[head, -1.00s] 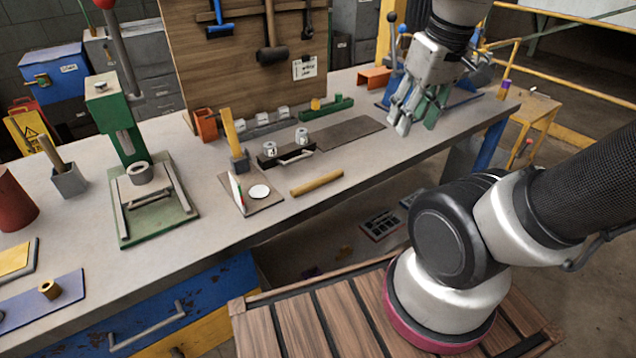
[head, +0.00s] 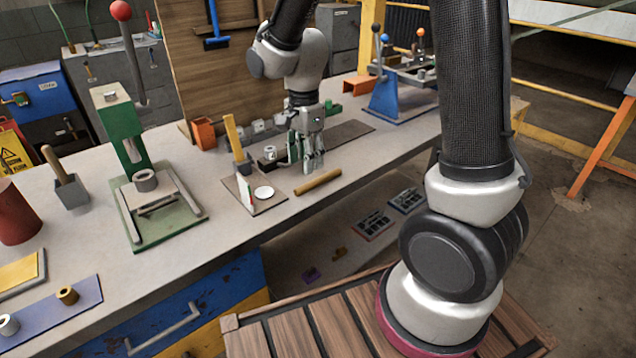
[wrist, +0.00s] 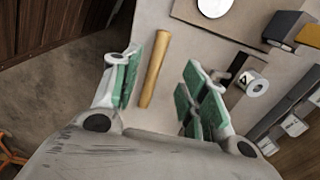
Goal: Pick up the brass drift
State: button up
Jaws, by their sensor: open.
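The brass drift (head: 317,182), a plain yellowish rod, lies flat on the grey bench near its front edge. In the wrist view the drift (wrist: 154,70) lies lengthwise between the fingers, closer to the left one. My gripper (head: 306,163) is open above the bench, just behind the drift in the head view. Its green-padded fingers (wrist: 165,82) are spread with nothing between them at their own height. The gripper appears above the drift and not touching it.
Close by are a small board with a white disc (head: 264,193), a yellow-handled hammer (head: 232,137) and a dark block with white cylinders (wrist: 252,84). A green press (head: 130,130) stands left. The bench front edge is near the drift.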

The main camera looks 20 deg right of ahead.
aim_at(305, 185)
jog(key=f, duration=0.7)
jog(key=shift+s+a+f, duration=0.2)
jog(key=shift+a, duration=0.05)
grip_shut()
